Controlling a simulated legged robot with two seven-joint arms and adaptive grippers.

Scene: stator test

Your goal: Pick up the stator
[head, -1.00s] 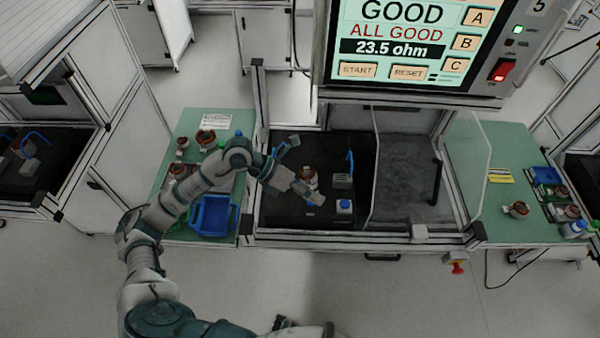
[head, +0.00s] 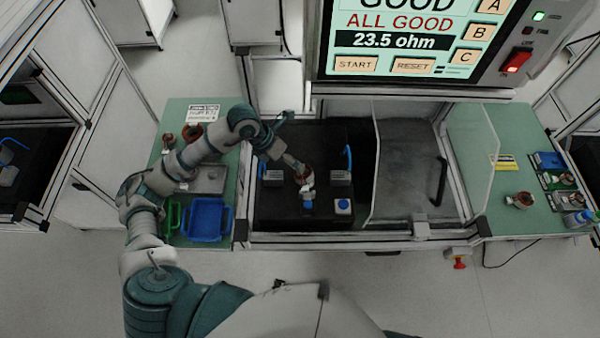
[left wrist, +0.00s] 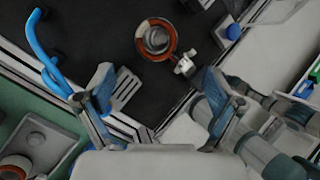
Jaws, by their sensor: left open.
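The stator (head: 303,173), a red-brown ring with a metal core, is on the black test bed in the middle station. In the left wrist view the stator (left wrist: 156,40) lies ahead of the fingertips, roughly centred between them, with a small white and grey piece at its side. My left gripper (left wrist: 155,82) is open and empty, its two fingers spread apart. In the head view my left gripper (head: 298,170) reaches the stator from the left and partly covers it; contact cannot be told there. My right gripper is in neither view.
Grey fixture blocks, a blue handle (head: 348,160) and a blue button (head: 343,203) are close by on the bed. A clear panel stands to the right. A blue tray (head: 190,221) is on the left table; another stator (head: 519,200) is on the right table. The screen reads ALL GOOD.

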